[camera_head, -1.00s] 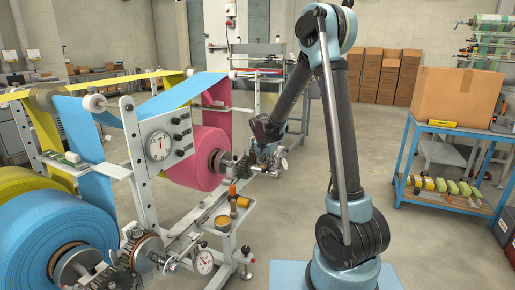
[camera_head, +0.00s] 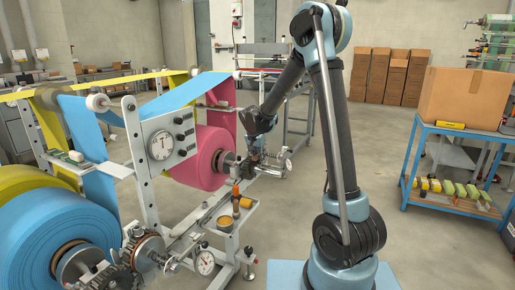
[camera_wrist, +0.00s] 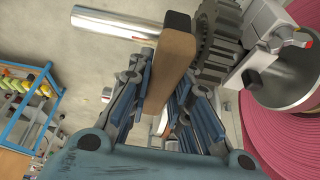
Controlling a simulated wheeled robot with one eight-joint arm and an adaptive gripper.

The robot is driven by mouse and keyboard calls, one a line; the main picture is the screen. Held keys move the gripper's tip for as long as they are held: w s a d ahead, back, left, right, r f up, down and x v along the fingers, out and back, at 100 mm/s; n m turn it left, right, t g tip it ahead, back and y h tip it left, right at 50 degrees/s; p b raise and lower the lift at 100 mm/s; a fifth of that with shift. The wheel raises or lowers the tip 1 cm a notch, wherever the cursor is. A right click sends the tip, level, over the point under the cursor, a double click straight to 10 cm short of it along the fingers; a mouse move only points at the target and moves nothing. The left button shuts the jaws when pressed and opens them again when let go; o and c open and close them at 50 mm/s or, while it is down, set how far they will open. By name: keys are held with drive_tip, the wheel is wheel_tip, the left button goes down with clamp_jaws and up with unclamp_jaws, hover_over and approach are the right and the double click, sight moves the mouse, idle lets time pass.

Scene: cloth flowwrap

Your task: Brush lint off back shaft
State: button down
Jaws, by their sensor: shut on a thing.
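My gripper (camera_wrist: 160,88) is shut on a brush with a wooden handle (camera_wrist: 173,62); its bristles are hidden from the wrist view. The back shaft (camera_wrist: 118,22) is a shiny bare cylinder, seen past the handle in the wrist view. A dark toothed gear (camera_wrist: 218,42) and the pink roll (camera_wrist: 292,130) are to the right. In the head view my gripper (camera_head: 257,158) is small at the shaft end, right of the pink roll (camera_head: 205,158). I cannot tell whether the brush touches the shaft, and no lint can be made out.
The blue roll (camera_head: 55,245) and its front shaft are near at left. A dial gauge (camera_head: 160,145) sits on the machine frame. A small shelf (camera_head: 230,217) holds an orange-topped bottle and a tin. A blue table (camera_head: 470,130) with a cardboard box stands right. Open floor lies between.

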drive_tip(key=shift+w+d+r, duration=0.15)
drive_tip(key=shift+d+r, duration=0.05)
drive_tip(key=shift+r, duration=2.6)
